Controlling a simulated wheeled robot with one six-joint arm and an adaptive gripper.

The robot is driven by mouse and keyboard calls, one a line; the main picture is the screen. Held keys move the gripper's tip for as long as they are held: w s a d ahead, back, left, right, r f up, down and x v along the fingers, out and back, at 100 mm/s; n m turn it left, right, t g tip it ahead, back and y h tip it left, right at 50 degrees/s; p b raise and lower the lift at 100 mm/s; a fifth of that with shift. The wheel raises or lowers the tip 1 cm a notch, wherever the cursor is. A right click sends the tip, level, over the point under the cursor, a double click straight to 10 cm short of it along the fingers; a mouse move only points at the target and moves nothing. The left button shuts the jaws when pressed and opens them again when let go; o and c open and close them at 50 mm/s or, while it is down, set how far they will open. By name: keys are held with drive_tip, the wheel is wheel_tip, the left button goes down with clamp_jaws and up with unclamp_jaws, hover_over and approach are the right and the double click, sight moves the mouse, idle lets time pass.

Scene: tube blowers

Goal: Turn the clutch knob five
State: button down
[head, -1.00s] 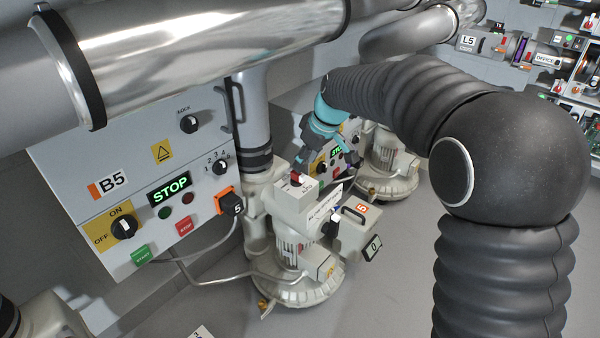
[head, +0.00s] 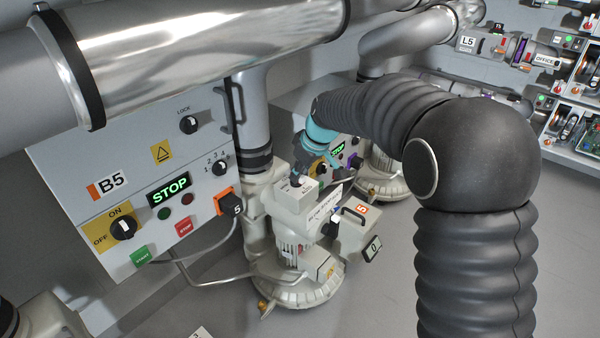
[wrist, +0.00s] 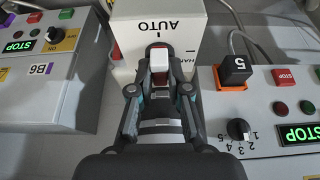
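A white-topped selector knob with a red edge (wrist: 159,64) sits on a pale box marked AUTO (wrist: 185,22) in the wrist view. Part of a second marking, HA, shows at its right. In the head view the knob (head: 298,181) is on top of the pale blower unit (head: 285,203) that carries an orange 5 tag (head: 361,210). No clutch lettering is readable. My gripper (wrist: 159,82) is at the knob, fingers apart on either side of it; contact is unclear. It also shows in the head view (head: 307,168), just above and behind the knob.
Control panel B5 (head: 75,160) stands left with its own dials, buttons and an orange-based black 5 plug (head: 230,203). A black-and-white lever (head: 333,224) and handle sit close by on the blower. A large metal pipe (head: 200,35) crosses above.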

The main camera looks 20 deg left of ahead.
drive_tip(key=shift+d, duration=0.1)
drive_tip(key=shift+s+m, duration=0.1)
drive_tip(key=shift+m, duration=0.2)
drive_tip(key=m, duration=0.1)
drive_tip(key=m+t+p, duration=0.1)
drive_tip(key=m, duration=0.1)
drive_tip(key=shift+s+a+h, duration=0.15)
drive_tip(key=shift+a+h, duration=0.1)
drive_tip(key=shift+h, duration=0.15)
drive_tip(key=m+t+h, duration=0.1)
drive_tip(key=m, duration=0.3)
drive_tip(key=shift+s+a, duration=0.1)
drive_tip(key=shift+a, duration=0.1)
drive_tip(key=m, duration=0.2)
drive_tip(key=m+h+b, duration=0.1)
drive_tip(key=m, duration=0.1)
drive_tip(key=m+h+b, duration=0.1)
drive_tip(key=shift+a+f+m+t, duration=0.15)
drive_tip(key=shift+a+m+t, duration=0.1)
drive_tip(key=shift+m+t, duration=0.15)
drive_tip(key=m+h+b, duration=0.1)
drive_tip(key=m+h, duration=0.1)
drive_tip(key=m, duration=0.2)
drive_tip(key=shift+a, duration=0.1)
drive_tip(key=shift+g, duration=0.3)
drive_tip(key=c, duration=1.1)
unclamp_jaws()
